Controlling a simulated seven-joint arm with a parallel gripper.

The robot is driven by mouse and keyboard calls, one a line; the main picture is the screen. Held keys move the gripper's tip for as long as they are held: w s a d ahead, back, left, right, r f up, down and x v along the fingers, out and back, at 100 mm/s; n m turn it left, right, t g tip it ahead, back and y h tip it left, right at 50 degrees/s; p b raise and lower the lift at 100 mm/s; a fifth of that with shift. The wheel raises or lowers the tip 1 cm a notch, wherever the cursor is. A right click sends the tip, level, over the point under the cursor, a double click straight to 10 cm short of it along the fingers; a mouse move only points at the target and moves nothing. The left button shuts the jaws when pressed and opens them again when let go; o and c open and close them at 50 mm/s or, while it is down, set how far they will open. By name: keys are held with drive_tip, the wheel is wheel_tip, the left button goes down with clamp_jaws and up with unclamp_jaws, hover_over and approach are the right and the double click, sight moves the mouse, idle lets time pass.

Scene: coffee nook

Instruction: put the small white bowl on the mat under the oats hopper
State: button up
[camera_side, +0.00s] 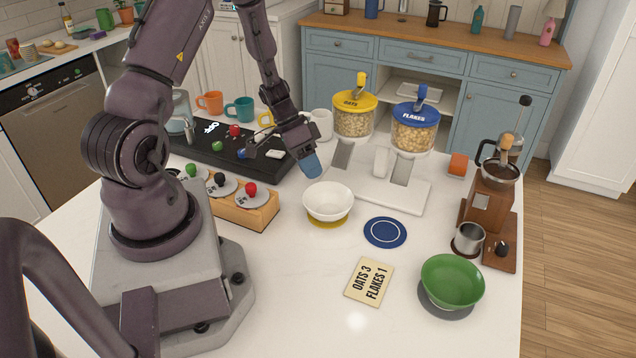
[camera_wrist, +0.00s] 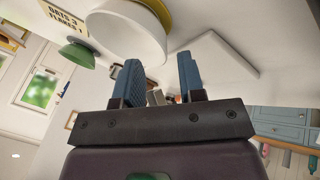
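The small white bowl (camera_side: 328,203) stands upright on the yellow mat (camera_side: 327,224), whose front edge shows beneath it. The oats hopper (camera_side: 353,119), with a yellow lid, is behind the bowl and slightly right. My gripper (camera_side: 312,168) has blue fingers and is just behind and left of the bowl, apparently apart from it. In the wrist view, my gripper (camera_wrist: 160,78) has a clear gap between its fingers. The bowl (camera_wrist: 128,32) lies beyond the fingertips, not between them, with the yellow mat (camera_wrist: 158,10) partly showing past it.
The flakes hopper (camera_side: 414,130) stands right of the oats hopper. A blue mat (camera_side: 385,232) lies right of the bowl, and a card (camera_side: 369,281) lies in front. A green bowl (camera_side: 452,281) and wooden grinder (camera_side: 490,205) are at the right. A wooden button box (camera_side: 245,208) is left.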

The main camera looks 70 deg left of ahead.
drive_tip(key=v, duration=0.6)
drive_tip(key=d+r+m+y, duration=0.1)
drive_tip(key=d+r+y, duration=0.1)
drive_tip(key=d+r, duration=1.05)
drive_tip(key=s+d+r+n+t+y, duration=0.1)
drive_tip(key=s+d+r+t+y, duration=0.1)
drive_tip(key=s+d+r, duration=0.6)
wheel_tip(320, 180, up, 3)
drive_tip(key=shift+r+y, duration=0.1)
drive_tip(key=shift+y, duration=0.4)
